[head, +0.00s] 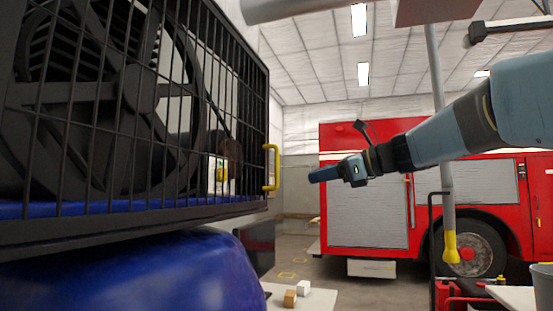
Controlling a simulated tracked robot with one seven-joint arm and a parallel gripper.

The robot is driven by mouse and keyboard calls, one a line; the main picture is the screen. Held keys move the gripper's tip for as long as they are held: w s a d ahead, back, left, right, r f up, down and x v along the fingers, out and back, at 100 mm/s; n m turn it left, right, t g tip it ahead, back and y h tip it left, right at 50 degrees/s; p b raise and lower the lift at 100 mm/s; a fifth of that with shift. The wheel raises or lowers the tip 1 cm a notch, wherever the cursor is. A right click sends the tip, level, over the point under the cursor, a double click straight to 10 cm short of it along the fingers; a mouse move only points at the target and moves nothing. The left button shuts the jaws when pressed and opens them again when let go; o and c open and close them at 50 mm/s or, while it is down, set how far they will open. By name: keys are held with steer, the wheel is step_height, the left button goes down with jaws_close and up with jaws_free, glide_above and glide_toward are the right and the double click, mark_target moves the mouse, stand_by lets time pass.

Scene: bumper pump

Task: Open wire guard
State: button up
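The wire guard (247,95) is a black grid over the fan (140,95) on the left. It appears to lie flat across the housing. A yellow handle (277,168) stands upright near the guard's right edge. My gripper (314,176) comes in from the right and points left toward the handle. In the picture a small gap separates its tip from the handle, and they are at about the same height. I see the gripper side-on with one dark finger showing, so its opening is hidden. Nothing shows held in it.
A blue rounded body (150,275) sits below the guard. A low white surface (318,298) holds small blocks (290,298). A grey post with a yellow tip (451,247) hangs at the right. A red fire truck (360,140) stands behind. Open floor shows between.

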steer(key=w+r+m+y, duration=0.2)
steer(key=w+r+m, duration=0.1)
steer(key=r, duration=0.3)
steer(key=shift+t, duration=0.4)
steer(key=x, duration=1.3)
steer(key=shift+w+d+f, duration=0.15)
steer(key=shift+w+f, duration=0.1)
steer(key=shift+w, duration=0.05)
steer(key=shift+c, duration=0.3)
jaws_close()
